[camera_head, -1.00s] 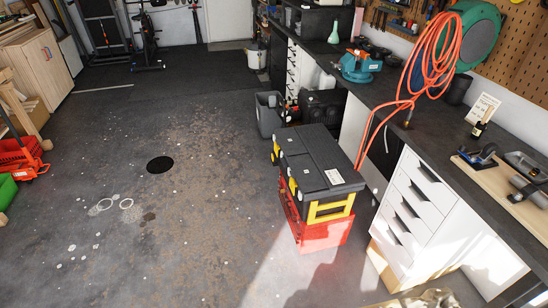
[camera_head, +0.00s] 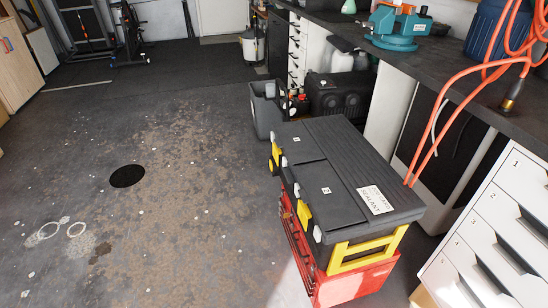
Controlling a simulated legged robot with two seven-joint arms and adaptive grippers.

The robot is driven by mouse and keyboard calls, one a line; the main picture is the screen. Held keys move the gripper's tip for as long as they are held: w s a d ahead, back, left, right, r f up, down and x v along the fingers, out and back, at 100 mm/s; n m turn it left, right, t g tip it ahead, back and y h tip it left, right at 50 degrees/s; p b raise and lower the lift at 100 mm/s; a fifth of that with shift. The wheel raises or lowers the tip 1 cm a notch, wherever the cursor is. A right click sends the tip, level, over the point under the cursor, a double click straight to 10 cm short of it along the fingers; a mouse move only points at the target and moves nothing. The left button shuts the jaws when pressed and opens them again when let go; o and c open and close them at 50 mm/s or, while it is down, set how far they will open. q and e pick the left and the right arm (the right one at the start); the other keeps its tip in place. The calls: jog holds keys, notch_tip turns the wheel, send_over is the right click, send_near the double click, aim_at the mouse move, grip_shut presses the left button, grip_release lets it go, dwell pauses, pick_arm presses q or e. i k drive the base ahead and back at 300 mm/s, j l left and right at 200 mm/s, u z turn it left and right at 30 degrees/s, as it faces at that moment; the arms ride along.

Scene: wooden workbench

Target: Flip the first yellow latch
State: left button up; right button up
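A black toolbox (camera_head: 330,165) with a closed two-part lid stands on a red crate-like base (camera_head: 355,287) right of the middle. Two yellow latches show on its left-facing side: the nearer one (camera_head: 304,212) and the farther one (camera_head: 275,152). A yellow frame (camera_head: 365,250) shows on its near end. A white label (camera_head: 375,200) lies on the lid. Neither of my grippers is in view.
A dark workbench (camera_head: 450,85) runs along the right, with white drawers (camera_head: 480,240) beneath it. An orange hose (camera_head: 465,95) hangs off its edge. A grey bin (camera_head: 268,110) stands behind the toolbox. The floor to the left is clear, with a black round spot (camera_head: 127,176).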

aim_at(276, 152)
jog(key=i+j+u, duration=0.55)
jog(key=i, duration=0.65)
jog(key=i+u, duration=0.35)
jog(key=i, duration=0.65)
jog(key=i+j+z, duration=0.1)
jog(key=i+z, duration=0.35)
jog(key=i+j+z, duration=0.2)
jog(key=i+z, duration=0.25)
jog(key=i+j+z, duration=0.65)
jog(key=j+z, duration=0.2)
jog(key=i+j+z, duration=0.2)
jog(key=j+z, duration=0.2)
jog(key=i+j+z, duration=0.1)
jog(key=j+z, duration=0.7)
jog(key=i+j, duration=0.05)
